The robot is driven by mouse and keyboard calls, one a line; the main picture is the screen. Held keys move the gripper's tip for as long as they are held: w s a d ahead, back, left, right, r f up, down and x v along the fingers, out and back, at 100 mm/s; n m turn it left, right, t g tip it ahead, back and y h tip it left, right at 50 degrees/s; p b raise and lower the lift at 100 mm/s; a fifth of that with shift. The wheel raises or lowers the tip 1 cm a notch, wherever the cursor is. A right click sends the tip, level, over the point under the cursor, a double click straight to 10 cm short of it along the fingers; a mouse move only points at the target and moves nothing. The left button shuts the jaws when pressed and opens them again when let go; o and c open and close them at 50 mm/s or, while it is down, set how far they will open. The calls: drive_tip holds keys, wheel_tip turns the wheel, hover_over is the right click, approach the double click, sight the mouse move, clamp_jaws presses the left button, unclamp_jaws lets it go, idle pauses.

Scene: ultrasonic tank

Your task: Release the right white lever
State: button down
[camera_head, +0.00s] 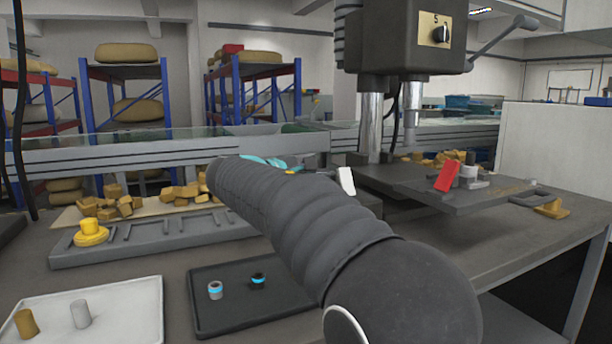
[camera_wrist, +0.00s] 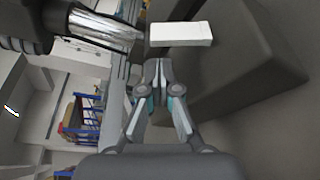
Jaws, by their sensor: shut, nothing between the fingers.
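A white lever (camera_head: 346,181) stands up in the head view, just right of my arm and at the left edge of the drill press table. In the wrist view a white lever (camera_wrist: 180,33) lies across the picture, just beyond my fingertips. My gripper (camera_wrist: 158,72) is shut and empty. Its tips are close below the left part of the lever, with what looks like a small gap; contact is unclear. In the head view my arm hides most of my gripper, and only teal parts (camera_head: 264,160) show. The lever's lower end is hidden there too.
The drill press (camera_head: 412,40) stands above its table (camera_head: 410,187), which carries a red lever (camera_head: 446,176). A dark tray (camera_head: 230,318) holds two small parts. A white tray (camera_head: 135,320) and a grey fixture with a yellow knob (camera_head: 90,232) are left.

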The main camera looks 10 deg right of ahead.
sight(346, 182)
drive_tip(key=shift+x, duration=1.5)
drive_tip(key=shift+s+b, duration=0.1)
drive_tip(key=shift+b, duration=0.35)
